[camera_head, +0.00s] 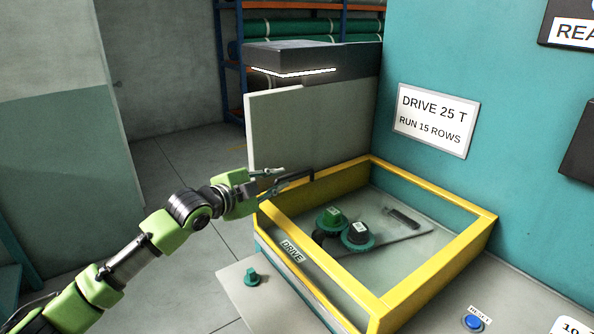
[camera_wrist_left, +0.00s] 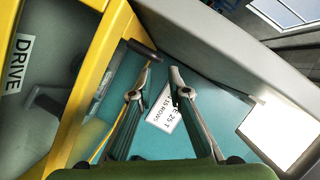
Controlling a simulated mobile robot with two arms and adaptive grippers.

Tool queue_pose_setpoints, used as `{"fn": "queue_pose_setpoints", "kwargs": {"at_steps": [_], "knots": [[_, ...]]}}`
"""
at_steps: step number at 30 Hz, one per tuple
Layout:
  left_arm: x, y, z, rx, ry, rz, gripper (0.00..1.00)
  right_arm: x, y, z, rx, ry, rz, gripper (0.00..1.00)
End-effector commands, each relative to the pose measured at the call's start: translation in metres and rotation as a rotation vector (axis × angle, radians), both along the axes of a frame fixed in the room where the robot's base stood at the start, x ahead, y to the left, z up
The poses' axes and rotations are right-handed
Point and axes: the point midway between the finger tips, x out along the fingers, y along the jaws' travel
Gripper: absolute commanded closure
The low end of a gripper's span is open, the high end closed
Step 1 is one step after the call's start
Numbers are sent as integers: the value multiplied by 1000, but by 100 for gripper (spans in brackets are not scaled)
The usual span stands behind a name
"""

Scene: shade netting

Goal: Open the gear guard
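The gear guard is a yellow-framed box lid (camera_head: 440,281) with a clear panel, lying closed over the gears. Its yellow frame also fills the left of the left wrist view (camera_wrist_left: 95,75). A dark bar handle (camera_head: 300,178) sticks out at its far left corner; it shows near the fingertips in the left wrist view (camera_wrist_left: 143,48). My left gripper (camera_head: 276,182) is at this handle, fingers apart with nothing seen between them. In the wrist view the handle's end lies just beyond the left fingertip (camera_wrist_left: 164,67); contact is unclear. My right gripper is out of view.
Green gears (camera_head: 358,238) sit under the clear panel. A pale upright panel (camera_head: 290,125) stands close behind my left gripper. A green knob (camera_head: 253,278) and a blue button (camera_head: 473,322) are on the near surface. A teal wall with a sign (camera_head: 434,120) stands behind.

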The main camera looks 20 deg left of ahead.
Motion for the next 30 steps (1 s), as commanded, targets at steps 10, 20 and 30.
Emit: {"fn": "queue_pose_setpoints", "kwargs": {"at_steps": [10, 20, 30], "knots": [[53, -21, -10, -1, 1, -1, 83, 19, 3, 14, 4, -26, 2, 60], [75, -28, -18, 1, 1, -1, 83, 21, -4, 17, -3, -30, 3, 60], [76, -28, -18, 1, 1, -1, 91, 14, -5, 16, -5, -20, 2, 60]]}}
